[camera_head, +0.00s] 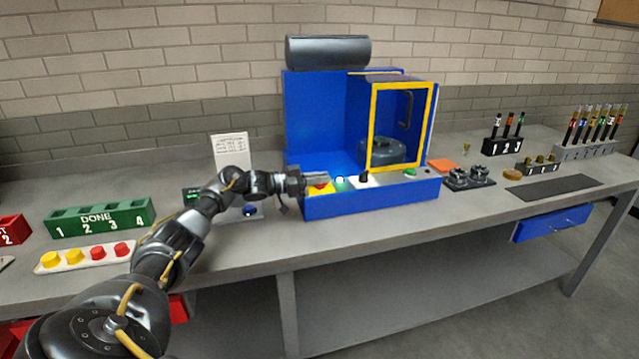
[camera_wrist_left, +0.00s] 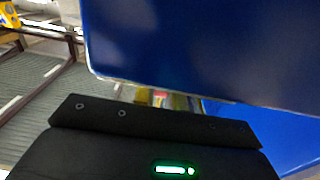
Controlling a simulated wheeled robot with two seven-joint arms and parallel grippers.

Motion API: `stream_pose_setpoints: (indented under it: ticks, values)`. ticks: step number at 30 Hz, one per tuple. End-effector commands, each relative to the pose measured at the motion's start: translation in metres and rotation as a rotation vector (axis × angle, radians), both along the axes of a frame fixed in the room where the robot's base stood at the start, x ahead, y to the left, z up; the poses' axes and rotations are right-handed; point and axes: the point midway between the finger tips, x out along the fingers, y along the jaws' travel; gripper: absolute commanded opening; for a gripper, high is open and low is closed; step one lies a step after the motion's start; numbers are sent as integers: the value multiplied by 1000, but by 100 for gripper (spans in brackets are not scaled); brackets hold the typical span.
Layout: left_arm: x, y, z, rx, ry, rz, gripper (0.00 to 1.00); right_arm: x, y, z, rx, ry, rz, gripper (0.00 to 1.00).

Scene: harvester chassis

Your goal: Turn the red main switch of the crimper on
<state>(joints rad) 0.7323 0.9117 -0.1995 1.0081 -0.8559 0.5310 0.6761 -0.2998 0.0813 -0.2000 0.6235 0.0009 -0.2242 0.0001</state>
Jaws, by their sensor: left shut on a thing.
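The blue crimper (camera_head: 315,115) stands on the bench in the middle of the head view, with a yellow-framed guard (camera_head: 373,125) on its right. The red main switch (camera_head: 320,186) sits on a yellow plate (camera_head: 328,191) at the left end of its front panel. My left gripper (camera_head: 318,180) reaches in from the left and is shut on the red switch, covering most of it. In the left wrist view a little red of the switch (camera_wrist_left: 160,95) and some yellow show past my gripper. The switch's angle is hidden. My right gripper is not in view.
A lit lamp (camera_head: 339,181), a black knob (camera_head: 364,178) and a green button (camera_head: 409,172) lie along the panel. A green DONE rack (camera_head: 100,229) and a strip of yellow and red buttons (camera_head: 85,266) are at left. Racks of tools stand at right.

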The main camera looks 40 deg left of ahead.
Motion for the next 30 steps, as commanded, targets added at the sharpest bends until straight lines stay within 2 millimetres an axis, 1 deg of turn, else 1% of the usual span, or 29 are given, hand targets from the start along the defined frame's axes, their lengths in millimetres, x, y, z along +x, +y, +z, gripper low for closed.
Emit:
stream_pose_setpoints:
  ticks: [9, 10, 14, 20, 24, 26, 30]
  values:
    - [0, 0, 2, 0, -3, 1, 0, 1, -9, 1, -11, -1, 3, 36]
    - [0, 0, 2, 0, -3, 1, 17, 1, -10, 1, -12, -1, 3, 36]
    - [0, 0, 1, 0, -3, 0, 34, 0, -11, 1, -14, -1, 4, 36]
    - [0, 0, 1, 0, -1, 0, 35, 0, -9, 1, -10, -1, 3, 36]
    - [-2, 2, 0, 1, -1, 1, 35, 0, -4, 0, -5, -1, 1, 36]
    - [-7, 5, -1, 1, -1, 1, 35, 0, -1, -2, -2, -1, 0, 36]
    - [-26, 19, -3, 3, 0, 0, 35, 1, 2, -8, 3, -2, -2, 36]
